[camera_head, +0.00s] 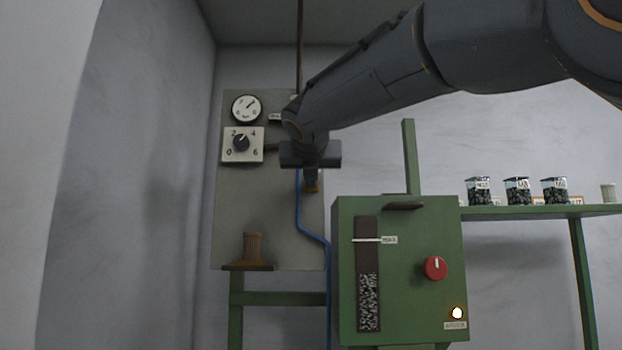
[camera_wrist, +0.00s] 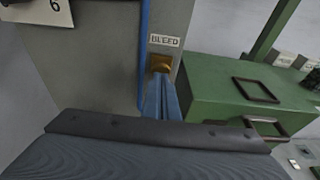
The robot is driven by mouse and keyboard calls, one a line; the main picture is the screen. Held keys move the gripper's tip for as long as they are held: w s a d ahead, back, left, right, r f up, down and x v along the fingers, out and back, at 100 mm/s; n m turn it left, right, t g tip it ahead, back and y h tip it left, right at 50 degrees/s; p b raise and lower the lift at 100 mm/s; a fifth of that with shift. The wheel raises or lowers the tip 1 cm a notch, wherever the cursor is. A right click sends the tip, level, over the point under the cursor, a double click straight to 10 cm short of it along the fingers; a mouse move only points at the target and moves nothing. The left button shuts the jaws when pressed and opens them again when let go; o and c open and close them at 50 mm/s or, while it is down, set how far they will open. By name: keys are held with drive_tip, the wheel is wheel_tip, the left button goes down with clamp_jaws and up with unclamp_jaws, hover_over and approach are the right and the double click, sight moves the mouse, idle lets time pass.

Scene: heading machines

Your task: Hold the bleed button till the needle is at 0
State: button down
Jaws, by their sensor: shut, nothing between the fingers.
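The brass bleed button (camera_wrist: 160,62) sits under a BLEED label (camera_wrist: 164,40) on the grey panel in the wrist view. In the head view a bit of the button (camera_head: 313,187) shows just below my gripper (camera_head: 311,176). My gripper is shut and empty, its fingertips (camera_wrist: 161,78) at the button's lower edge in the wrist view. I cannot tell whether they press it or only come close. The round gauge (camera_head: 246,108) is at the panel's upper left in the head view. Its needle points up and right; its small numbers are hard to read.
A selector knob (camera_head: 241,143) on a 0-to-6 plate is below the gauge. A blue hose (camera_head: 299,215) runs down beside the button. A green machine box (camera_head: 400,215) with a red knob (camera_head: 435,268) stands at lower right. A shelf (camera_head: 530,212) holds several jars.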

drive_tip(key=shift+w+r+p, duration=0.2)
drive_tip(key=shift+w+p, duration=0.6)
drive_tip(key=shift+p, duration=0.1)
drive_tip(key=shift+w+f, duration=0.15)
drive_tip(key=shift+f, duration=0.15)
idle(0.4)
idle(0.3)
drive_tip(key=b+v, duration=0.3)
drive_tip(key=v, duration=1.1)
drive_tip(key=shift+s+f+b, duration=0.25)
drive_tip(key=shift+s+b, duration=0.05)
drive_tip(key=shift+s, duration=0.05)
